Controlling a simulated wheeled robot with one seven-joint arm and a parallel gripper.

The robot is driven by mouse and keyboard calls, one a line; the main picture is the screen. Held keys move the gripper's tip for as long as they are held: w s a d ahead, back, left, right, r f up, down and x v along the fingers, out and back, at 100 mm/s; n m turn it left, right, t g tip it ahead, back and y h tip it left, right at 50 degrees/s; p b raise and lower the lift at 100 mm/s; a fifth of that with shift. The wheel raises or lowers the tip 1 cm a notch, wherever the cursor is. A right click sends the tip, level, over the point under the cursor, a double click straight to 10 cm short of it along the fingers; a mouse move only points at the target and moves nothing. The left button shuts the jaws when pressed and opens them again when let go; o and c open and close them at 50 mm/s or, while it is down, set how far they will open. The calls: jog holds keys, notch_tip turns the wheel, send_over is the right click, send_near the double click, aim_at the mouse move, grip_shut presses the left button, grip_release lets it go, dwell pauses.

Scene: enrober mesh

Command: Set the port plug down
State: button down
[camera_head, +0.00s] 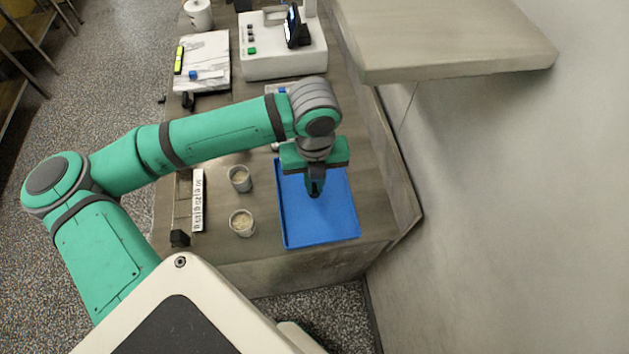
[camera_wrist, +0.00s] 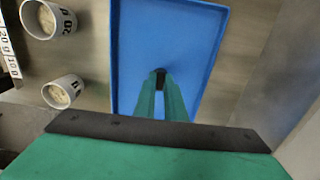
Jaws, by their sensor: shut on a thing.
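My gripper (camera_head: 315,190) points down over the blue tray (camera_head: 322,225) near the front of the counter. In the wrist view its green fingers (camera_wrist: 160,85) are shut on a small dark thing (camera_wrist: 160,71), which I take to be the port plug. Only the tip of the plug shows; the fingers hide the rest. The plug is over the tray's bare floor in the wrist view (camera_wrist: 165,30). I cannot tell whether it touches the tray. The rest of the tray looks empty.
Two cups with pale contents (camera_head: 240,178) (camera_head: 242,222) stand left of the tray, beside a white marked strip (camera_head: 198,200). A white machine (camera_head: 282,50) and a marbled board (camera_head: 203,62) are farther back. A wall shelf (camera_head: 440,40) juts out at the upper right.

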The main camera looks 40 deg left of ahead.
aim_at(314, 187)
jog(key=c, duration=1.8)
grip_release()
jog(key=shift+f, duration=0.1)
jog(key=shift+r, duration=3.9)
jog(key=shift+s, duration=0.1)
